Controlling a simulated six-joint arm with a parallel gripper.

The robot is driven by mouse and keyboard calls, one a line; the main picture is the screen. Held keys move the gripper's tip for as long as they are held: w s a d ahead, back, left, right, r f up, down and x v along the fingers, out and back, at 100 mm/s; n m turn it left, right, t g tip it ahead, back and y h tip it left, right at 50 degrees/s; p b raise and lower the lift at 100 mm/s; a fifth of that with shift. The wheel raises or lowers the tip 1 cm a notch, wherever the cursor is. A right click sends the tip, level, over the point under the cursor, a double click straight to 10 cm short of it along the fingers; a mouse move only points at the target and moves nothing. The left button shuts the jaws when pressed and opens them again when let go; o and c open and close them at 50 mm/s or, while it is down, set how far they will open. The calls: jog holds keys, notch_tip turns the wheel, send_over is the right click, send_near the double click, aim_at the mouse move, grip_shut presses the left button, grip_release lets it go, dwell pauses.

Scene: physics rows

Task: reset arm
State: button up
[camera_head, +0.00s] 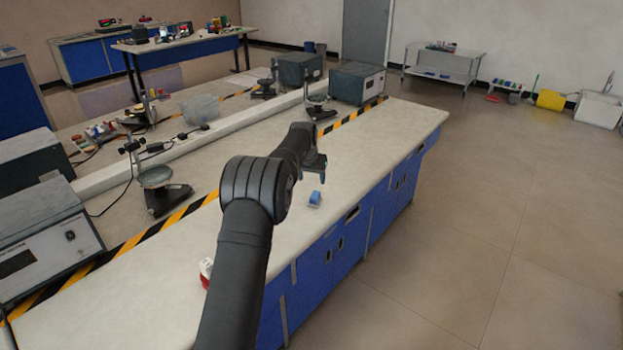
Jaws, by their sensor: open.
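My gripper (317,165) is at the end of my dark arm, which reaches from the bottom of the view up over the lab bench (390,135). The gripper is open, and I see nothing between its fingers. It hangs above the bench top, behind a small blue object (315,199) that sits on the bench near its front edge. The gripper and the blue object look apart. A small red and white object (206,270) stands on the bench just left of my arm and is partly hidden by it.
Grey instrument boxes (357,82) and stands with round plates (157,178) line the back of the bench behind yellow-black tape. A larger instrument (45,240) is at left. Bench top right of my gripper is clear. Open floor (480,220) lies to the right.

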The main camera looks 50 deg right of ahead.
aim_at(315, 195)
jog(key=x, duration=1.2)
jog(key=shift+d+f, duration=0.1)
dwell(0.4)
